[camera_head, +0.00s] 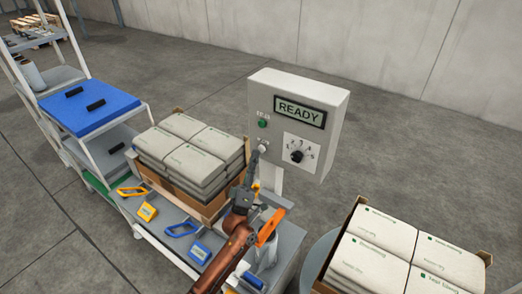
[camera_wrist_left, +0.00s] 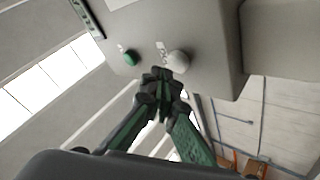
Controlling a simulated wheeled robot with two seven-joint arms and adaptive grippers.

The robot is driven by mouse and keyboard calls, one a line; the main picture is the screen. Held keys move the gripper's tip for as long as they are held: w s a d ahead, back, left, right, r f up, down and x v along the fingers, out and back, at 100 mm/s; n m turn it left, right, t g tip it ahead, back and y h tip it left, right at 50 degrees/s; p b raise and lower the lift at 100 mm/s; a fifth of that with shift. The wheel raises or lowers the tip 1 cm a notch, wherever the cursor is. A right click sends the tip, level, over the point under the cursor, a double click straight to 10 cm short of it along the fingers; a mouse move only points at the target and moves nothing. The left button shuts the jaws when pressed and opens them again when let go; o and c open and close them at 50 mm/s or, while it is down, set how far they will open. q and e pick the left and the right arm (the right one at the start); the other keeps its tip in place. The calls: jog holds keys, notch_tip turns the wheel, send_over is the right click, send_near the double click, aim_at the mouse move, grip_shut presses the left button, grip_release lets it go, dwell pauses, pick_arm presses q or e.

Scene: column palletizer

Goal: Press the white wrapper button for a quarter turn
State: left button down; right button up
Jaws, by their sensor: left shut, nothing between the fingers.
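The white wrapper button (camera_head: 264,144) is a small round knob on the front of the grey control box (camera_head: 335,110), below a green button (camera_head: 262,123). In the left wrist view the white button (camera_wrist_left: 179,62) sits beside the green button (camera_wrist_left: 131,58). My left gripper (camera_head: 257,156) is shut and empty, its fingertips pointing up at the box just below the white button. In the left wrist view the shut fingertips (camera_wrist_left: 162,77) lie right by the white button's edge; I cannot tell whether they touch it. My right gripper is not in view.
The box carries a display (camera_head: 300,111) reading READY and a black rotary knob (camera_head: 297,156). Stacked bags (camera_head: 187,147) stand left of my arm, more bags (camera_head: 390,250) at lower right. Yellow and blue tools (camera_head: 182,229) lie on the bench.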

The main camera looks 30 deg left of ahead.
pick_arm(q)
jog(key=shift+w, duration=0.3)
